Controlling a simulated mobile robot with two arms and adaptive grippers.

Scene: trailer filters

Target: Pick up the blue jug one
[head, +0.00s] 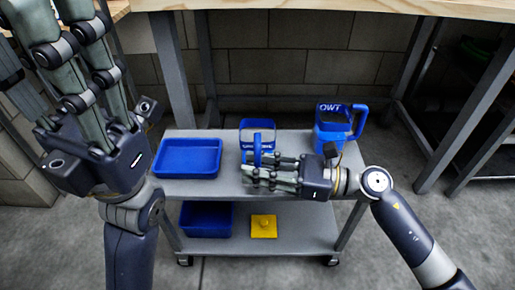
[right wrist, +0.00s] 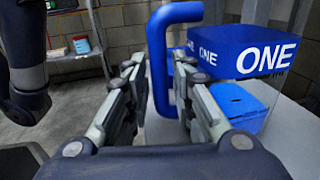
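The blue jug marked ONE (right wrist: 240,52) stands on the cart's top shelf; in the head view the jug (head: 257,125) is partly hidden by its own handle and my right gripper. My right gripper (head: 252,172) reaches in from the right, with its fingers pointing left in the head view. In the right wrist view, the right gripper's fingers (right wrist: 158,88) stand apart on either side of the jug's upright blue handle (right wrist: 158,65). A gap shows beside the handle, so it does not look gripped. My left gripper (head: 68,45) is raised at upper left, open and empty.
A second blue jug marked TWO (head: 332,122) stands to the right on the grey cart (head: 215,138). A blue tray (head: 187,157) lies to the left. A blue bin (head: 206,219) and yellow object (head: 263,226) are on the lower shelf. A wooden workbench (head: 330,8) overhangs behind.

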